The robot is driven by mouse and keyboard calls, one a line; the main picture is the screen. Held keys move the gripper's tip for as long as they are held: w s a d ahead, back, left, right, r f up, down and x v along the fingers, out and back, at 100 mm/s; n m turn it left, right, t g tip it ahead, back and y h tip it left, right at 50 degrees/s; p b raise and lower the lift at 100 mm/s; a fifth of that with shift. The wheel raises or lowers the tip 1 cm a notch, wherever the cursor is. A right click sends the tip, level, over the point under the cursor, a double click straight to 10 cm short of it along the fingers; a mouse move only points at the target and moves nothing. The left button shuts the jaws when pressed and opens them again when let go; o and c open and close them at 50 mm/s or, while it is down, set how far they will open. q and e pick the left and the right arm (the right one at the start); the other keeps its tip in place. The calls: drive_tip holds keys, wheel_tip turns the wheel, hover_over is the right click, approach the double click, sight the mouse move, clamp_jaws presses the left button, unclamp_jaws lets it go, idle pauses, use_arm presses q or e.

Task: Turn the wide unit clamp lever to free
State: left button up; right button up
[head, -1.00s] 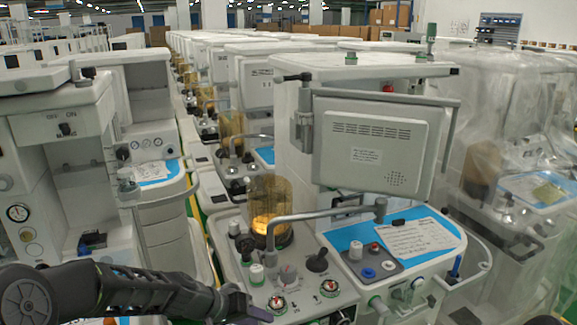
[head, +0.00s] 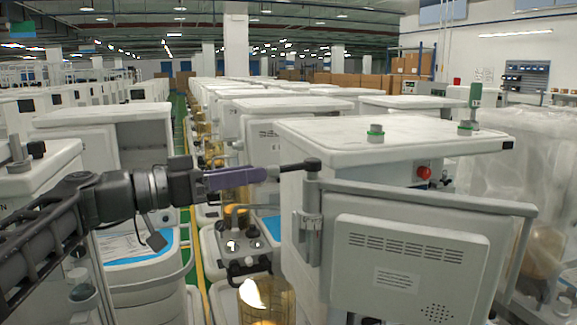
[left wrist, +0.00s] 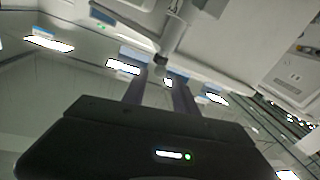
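The wide unit's clamp lever (head: 297,166) is a short black bar on top of the upright grey post (head: 312,225), at the corner of the rear panel. It points left in the head view. My left gripper (head: 266,173) comes in from the left, roughly in line with the lever, its tips at the lever's free end. In the left wrist view the two fingers (left wrist: 160,88) stand apart, and a pale rod with a dark end (left wrist: 161,59) shows just beyond the gap. I cannot tell if they touch the lever. My right gripper is out of view.
A grey rail (head: 430,196) runs right from the post above the vented panel (head: 410,270). An amber cylinder (head: 266,300) stands below. Other carts crowd both sides.

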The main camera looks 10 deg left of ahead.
sight(281, 168)
use_arm(q)
drive_tip(key=p+x, duration=0.3)
drive_tip(key=x, duration=0.4)
drive_tip(key=shift+p, duration=0.3)
drive_tip(key=shift+w+d+f, duration=0.1)
drive_tip(key=shift+w+d, duration=0.2)
drive_tip(key=shift+c, duration=0.2)
clamp_jaws()
idle(0.9)
